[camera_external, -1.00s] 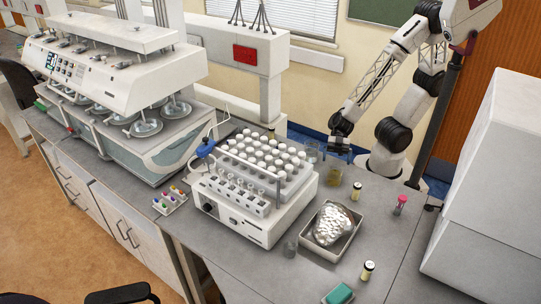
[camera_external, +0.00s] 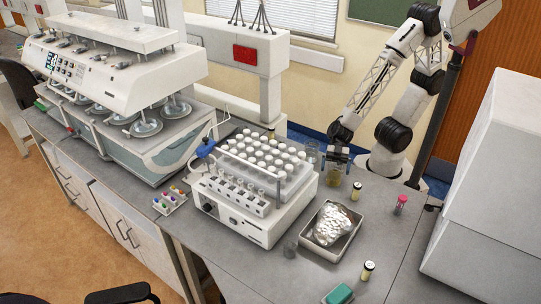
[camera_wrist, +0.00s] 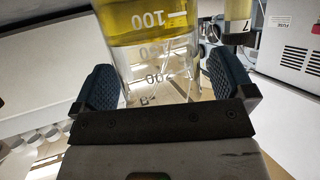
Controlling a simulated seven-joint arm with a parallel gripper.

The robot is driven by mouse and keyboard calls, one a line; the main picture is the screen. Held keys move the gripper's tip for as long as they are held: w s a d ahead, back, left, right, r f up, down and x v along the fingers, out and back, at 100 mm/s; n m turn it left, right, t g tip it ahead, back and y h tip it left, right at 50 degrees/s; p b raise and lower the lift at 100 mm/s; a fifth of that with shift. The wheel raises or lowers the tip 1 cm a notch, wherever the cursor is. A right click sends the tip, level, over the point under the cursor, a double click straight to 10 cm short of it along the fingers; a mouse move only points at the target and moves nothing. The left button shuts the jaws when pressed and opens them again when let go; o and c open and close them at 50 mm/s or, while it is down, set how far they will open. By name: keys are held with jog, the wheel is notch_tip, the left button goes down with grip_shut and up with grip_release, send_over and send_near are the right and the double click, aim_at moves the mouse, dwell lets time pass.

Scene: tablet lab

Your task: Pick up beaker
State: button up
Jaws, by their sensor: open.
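The beaker (camera_external: 333,177) with yellow liquid stands on the bench in front of my arm, right of the white vial machine. In the wrist view the glass beaker (camera_wrist: 150,58) fills the space between my two dark ridged fingers, with printed marks such as 100 upside down. My gripper (camera_external: 337,156) is open at the upper part of the beaker, one finger on each side. In the wrist view my gripper (camera_wrist: 164,82) shows small gaps beside the glass. I cannot tell whether either finger touches it.
A clear beaker (camera_external: 312,150) stands close on the left, beside the vial machine (camera_external: 247,226). A capped vial (camera_external: 356,190) stands just right. A metal tray (camera_external: 345,247) with a shiny heap lies in front. The right bench is mostly clear.

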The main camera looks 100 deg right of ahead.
dwell(0.3)
jog(key=c, duration=1.1)
jog(key=shift+r, duration=0.3)
jog(key=shift+r, duration=4.6)
jog(key=shift+r, duration=0.1)
